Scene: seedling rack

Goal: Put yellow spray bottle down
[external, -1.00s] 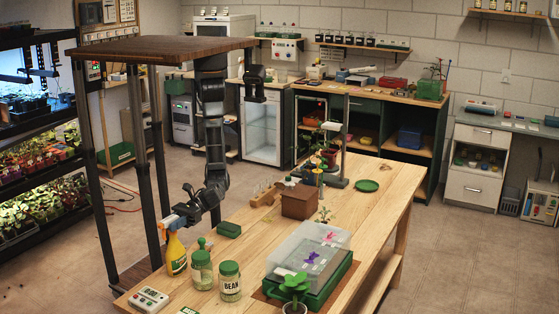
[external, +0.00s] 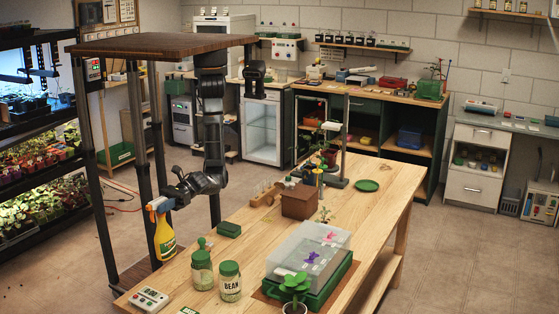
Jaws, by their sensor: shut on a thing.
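The yellow spray bottle (external: 165,237) hangs upright from my gripper (external: 163,204) in the external view. It has a white and orange spray head and a label on its front. My gripper is shut on the bottle near its head and hides part of it. The bottle's base shows near the left edge of the wooden table (external: 202,306); I cannot tell whether it is over the tabletop or just beyond the edge.
A green-lidded jar (external: 202,272) and a bean jar (external: 230,283) stand right of the bottle. A timer (external: 149,299) lies at the near left corner. A green block (external: 229,230) and a cardboard box (external: 299,201) are farther back. Bare wood lies along the table's right side.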

